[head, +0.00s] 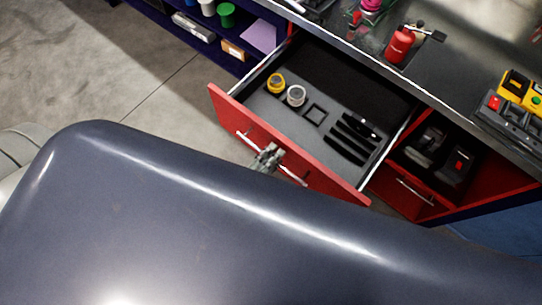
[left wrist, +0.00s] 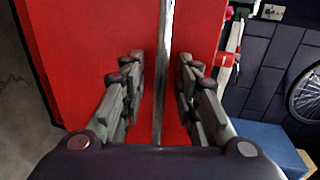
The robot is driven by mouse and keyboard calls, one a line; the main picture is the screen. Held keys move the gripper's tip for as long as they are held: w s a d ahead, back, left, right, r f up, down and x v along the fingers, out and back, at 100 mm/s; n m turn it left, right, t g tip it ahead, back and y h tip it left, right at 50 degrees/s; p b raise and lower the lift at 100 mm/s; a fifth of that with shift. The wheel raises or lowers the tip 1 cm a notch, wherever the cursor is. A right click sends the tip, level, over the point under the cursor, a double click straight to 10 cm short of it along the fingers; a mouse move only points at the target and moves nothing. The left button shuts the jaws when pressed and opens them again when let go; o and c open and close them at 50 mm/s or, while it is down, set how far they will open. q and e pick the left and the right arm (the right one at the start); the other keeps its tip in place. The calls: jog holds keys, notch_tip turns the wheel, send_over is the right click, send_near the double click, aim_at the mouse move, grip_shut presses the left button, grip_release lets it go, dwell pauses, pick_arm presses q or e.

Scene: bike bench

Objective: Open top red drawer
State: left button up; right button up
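The top red drawer (head: 335,186) stands pulled out from under the bench top in the head view, with its dark interior showing. Its silver handle (head: 246,139) runs along the red front. My left gripper (head: 268,158) is at the middle of this handle. In the left wrist view, the two fingers of my left gripper (left wrist: 161,68) are apart, one on each side of the handle bar (left wrist: 164,30). A gap shows between each finger and the bar. My right gripper is not in view.
In the drawer lie a yellow roll (head: 276,84), a pale roll (head: 296,95) and dark slotted holders. A red bottle (head: 399,46) stands on the bench top (head: 450,70). An open compartment (head: 408,165) is right of the drawer. Floor (head: 150,75) is clear at left.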

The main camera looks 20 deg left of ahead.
pick_arm(q)
jog(key=shift+s, duration=0.1)
jog(key=v, duration=1.2)
